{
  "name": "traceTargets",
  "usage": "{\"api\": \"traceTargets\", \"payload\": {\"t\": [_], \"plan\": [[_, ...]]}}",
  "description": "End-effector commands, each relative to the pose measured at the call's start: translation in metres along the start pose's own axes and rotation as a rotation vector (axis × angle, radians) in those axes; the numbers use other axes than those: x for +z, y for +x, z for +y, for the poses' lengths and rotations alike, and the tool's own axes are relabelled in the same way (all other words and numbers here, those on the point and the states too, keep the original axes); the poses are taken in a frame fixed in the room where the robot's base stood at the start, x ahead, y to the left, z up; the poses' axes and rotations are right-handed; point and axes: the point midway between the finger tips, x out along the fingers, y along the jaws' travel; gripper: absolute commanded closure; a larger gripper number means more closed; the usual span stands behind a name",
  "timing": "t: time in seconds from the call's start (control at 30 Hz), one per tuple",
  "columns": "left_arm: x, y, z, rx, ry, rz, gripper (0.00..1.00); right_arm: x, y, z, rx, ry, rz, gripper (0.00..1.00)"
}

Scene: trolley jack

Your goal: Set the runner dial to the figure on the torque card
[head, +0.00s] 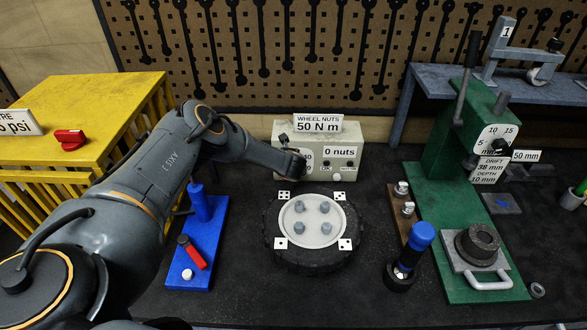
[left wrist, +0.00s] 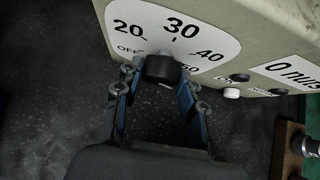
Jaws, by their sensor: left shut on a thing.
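The torque card (head: 318,123) stands on top of a beige runner box (head: 347,158) and reads "WHEEL NUTS 50 N m". The runner dial (left wrist: 206,28) is a white face on the box front, marked OFF, 20, 30, 40 and 50. Its black knob (left wrist: 162,69) sits between the fingers of my left gripper (left wrist: 158,88), which is shut on it. I cannot tell which figure the knob points to. In the head view my left arm hides most of the dial and the knob. My right gripper is not in view.
The box also has a "0 nuts" label (head: 339,150) and small buttons. A wheel hub (head: 312,232) with several nuts lies in front. A blue stand (head: 212,240) is at left, a blue-topped tool (head: 411,250) and green press (head: 448,235) at right.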

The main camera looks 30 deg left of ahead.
Motion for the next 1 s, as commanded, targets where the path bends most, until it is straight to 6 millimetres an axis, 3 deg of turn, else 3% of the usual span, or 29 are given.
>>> {"api": "traceTargets", "payload": {"t": [0.6, 0.63, 0.7, 1.0], "plan": [[0.0012, 0.0003, 0.0006, 0.031, 0.03, -0.003, 0.92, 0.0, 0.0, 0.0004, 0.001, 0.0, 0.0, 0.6], [0.0012, 0.0003, 0.0006, 0.03, 0.03, -0.003, 0.54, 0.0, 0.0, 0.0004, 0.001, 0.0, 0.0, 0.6], [0.001, 0.0003, 0.0005, 0.03, 0.03, -0.003, 0.4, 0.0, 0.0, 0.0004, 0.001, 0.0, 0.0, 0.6], [0.0002, 0.0001, -0.0002, 0.028, 0.029, -0.001, 0.38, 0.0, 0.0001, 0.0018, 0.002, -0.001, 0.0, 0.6]]}}
